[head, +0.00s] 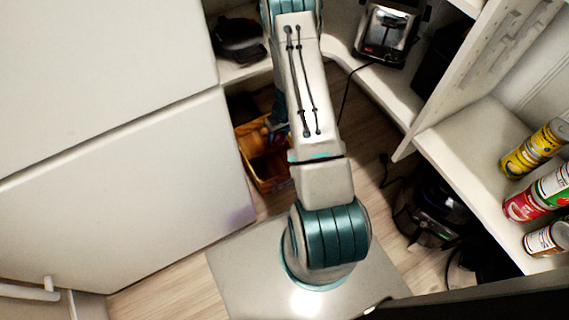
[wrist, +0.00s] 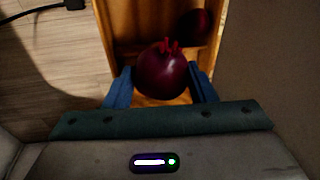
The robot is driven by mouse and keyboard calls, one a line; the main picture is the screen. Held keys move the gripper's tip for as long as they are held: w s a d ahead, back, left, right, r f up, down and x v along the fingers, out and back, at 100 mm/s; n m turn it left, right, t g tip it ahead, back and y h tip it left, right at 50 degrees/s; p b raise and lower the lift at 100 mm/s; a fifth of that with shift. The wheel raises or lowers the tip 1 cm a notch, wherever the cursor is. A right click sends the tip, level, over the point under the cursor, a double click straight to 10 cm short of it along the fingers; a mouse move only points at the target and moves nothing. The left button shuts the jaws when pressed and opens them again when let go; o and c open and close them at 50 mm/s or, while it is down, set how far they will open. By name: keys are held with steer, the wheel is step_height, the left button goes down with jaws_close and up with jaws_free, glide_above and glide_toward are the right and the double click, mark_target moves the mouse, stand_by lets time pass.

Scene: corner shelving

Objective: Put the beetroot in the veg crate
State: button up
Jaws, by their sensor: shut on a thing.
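A dark purple beetroot (wrist: 162,75) with short red stem stubs sits between the two blue fingers of my gripper (wrist: 161,88) in the wrist view. The fingers are shut on its sides. The wooden crate (wrist: 122,30) lies beyond and beneath the beetroot. In the head view the crate (head: 272,185) stands on the floor in the corner, left of my arm. My gripper (head: 275,124) is partly hidden there at the crate's far end, and the beetroot cannot be made out. I cannot tell how high the beetroot is above the crate floor.
A dark round thing (wrist: 197,25) lies inside the crate, dim in shadow. A white cabinet front (head: 125,180) closes in the crate's left side. A toaster (head: 388,32) stands on the back shelf, and cans (head: 535,150) on the right shelf. A black appliance (head: 435,208) sits below.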

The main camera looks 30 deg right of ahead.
step_height(320, 180, down, 4)
steer(key=s+d+r, duration=0.1)
steer(key=s+d, duration=0.1)
steer(key=b, duration=0.3)
glide_above(283, 164)
step_height(283, 164, down, 6)
steer(key=shift+s+d+f+b, duration=0.1)
steer(key=shift+d+f+b, duration=0.1)
steer(key=shift+f, duration=0.5)
steer(key=shift+d+f+b, duration=0.1)
steer(key=shift+f+b, duration=0.1)
steer(key=shift+f, duration=0.5)
steer(key=shift+s+d+f+b, duration=0.1)
steer(key=shift+d+f+b, duration=0.1)
steer(key=shift+f, duration=0.5)
steer(key=shift+f+b, duration=0.3)
steer(key=shift+b, duration=0.2)
steer(key=shift+f+b, duration=0.3)
steer(key=shift+b, duration=0.15)
